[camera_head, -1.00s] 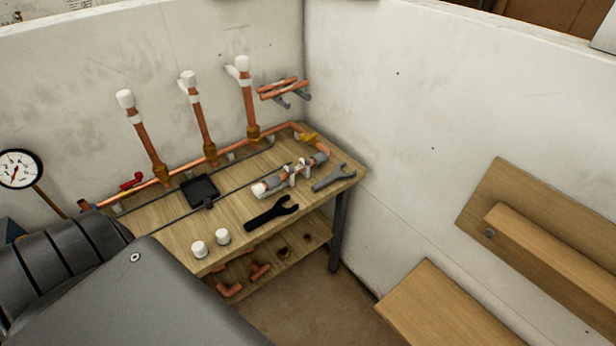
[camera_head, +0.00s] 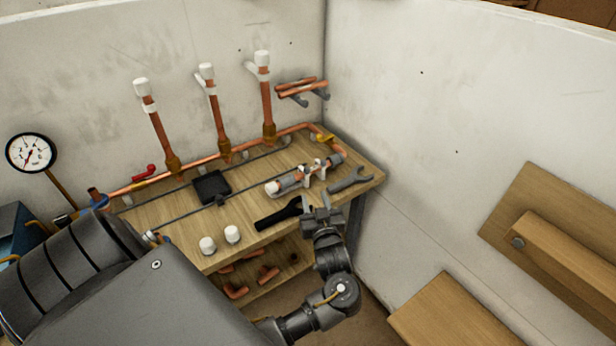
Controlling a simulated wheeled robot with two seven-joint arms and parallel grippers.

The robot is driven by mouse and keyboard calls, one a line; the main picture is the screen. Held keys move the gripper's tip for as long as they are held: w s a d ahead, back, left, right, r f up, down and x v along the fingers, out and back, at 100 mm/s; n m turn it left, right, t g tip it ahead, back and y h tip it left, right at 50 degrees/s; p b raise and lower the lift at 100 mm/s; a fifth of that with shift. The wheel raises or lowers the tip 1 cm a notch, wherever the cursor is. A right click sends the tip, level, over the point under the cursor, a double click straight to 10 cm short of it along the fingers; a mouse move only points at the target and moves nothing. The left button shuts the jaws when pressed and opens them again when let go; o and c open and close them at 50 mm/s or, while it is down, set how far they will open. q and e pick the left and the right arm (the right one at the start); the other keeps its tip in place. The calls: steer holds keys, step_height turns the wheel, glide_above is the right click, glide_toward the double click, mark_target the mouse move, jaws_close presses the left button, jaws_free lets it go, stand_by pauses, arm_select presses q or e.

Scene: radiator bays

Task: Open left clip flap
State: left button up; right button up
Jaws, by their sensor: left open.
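White clips also show on the wall risers: the left riser clip (camera_head: 148,102), and the middle one (camera_head: 211,88) and right one (camera_head: 259,70), which have pale pieces jutting left. My left gripper (camera_head: 321,211) is open at the bench's front right edge, in front of the short pipe and apart from it. My right gripper is out of view.
Copper fittings lie on the lower shelf. A gauge (camera_head: 31,153) stands left. Wooden boards (camera_head: 450,318) lie right.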

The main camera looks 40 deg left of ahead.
mark_target(307, 173)
arm_select(q)
steer(key=p+x, duration=0.1)
steer(key=x, duration=1)
steer(key=shift+w+d+f, duration=0.1)
steer(key=shift+f, duration=0.05)
